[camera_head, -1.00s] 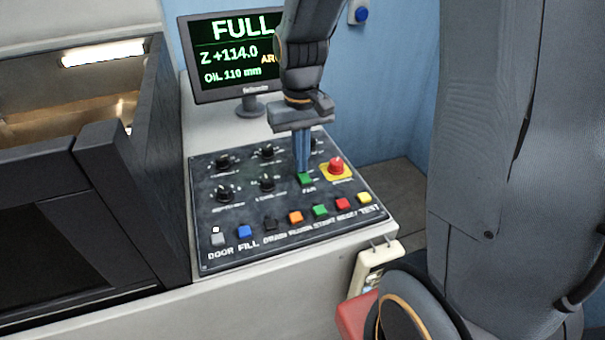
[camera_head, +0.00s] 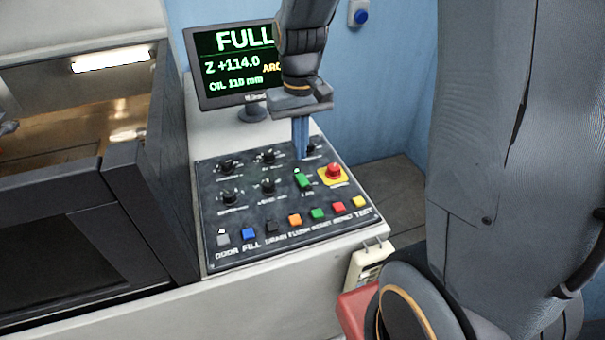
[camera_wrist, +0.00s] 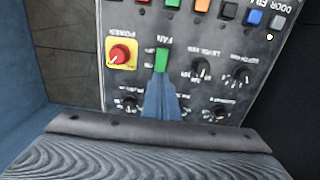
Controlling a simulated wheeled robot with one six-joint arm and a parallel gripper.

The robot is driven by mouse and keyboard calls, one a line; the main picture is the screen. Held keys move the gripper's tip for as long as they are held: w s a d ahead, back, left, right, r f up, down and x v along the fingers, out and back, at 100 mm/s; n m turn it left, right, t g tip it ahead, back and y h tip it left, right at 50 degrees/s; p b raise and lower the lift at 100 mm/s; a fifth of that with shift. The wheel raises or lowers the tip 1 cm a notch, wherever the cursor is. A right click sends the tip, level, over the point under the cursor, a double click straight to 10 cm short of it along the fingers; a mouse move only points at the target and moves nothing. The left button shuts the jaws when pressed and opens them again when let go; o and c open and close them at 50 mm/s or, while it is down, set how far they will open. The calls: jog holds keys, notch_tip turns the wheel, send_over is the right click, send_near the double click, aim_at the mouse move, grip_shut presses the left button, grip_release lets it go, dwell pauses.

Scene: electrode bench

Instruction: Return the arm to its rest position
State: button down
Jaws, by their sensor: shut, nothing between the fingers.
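My gripper (camera_head: 301,153) is shut and empty. Its blue fingers point down over the control panel (camera_head: 212,262), just behind the green FAN switch (camera_head: 303,181). In the wrist view, the fingertips (camera_wrist: 161,80) lie close beside the FAN switch (camera_wrist: 162,60) and appear apart from it. The fingers and wrist partly hide the knobs at the back of the panel.
The monitor (camera_head: 205,88) reading FULL stands close behind my wrist. A red knob on a yellow plate (camera_head: 333,172) sits right of the fingers. Coloured buttons line the panel's front. An open dark-walled tank (camera_head: 165,190) is at left, the blue wall (camera_head: 375,90) behind.

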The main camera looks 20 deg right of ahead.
jog(key=shift+r+p, duration=0.4)
jog(key=shift+r, duration=0.25)
jog(key=shift+s, duration=0.1)
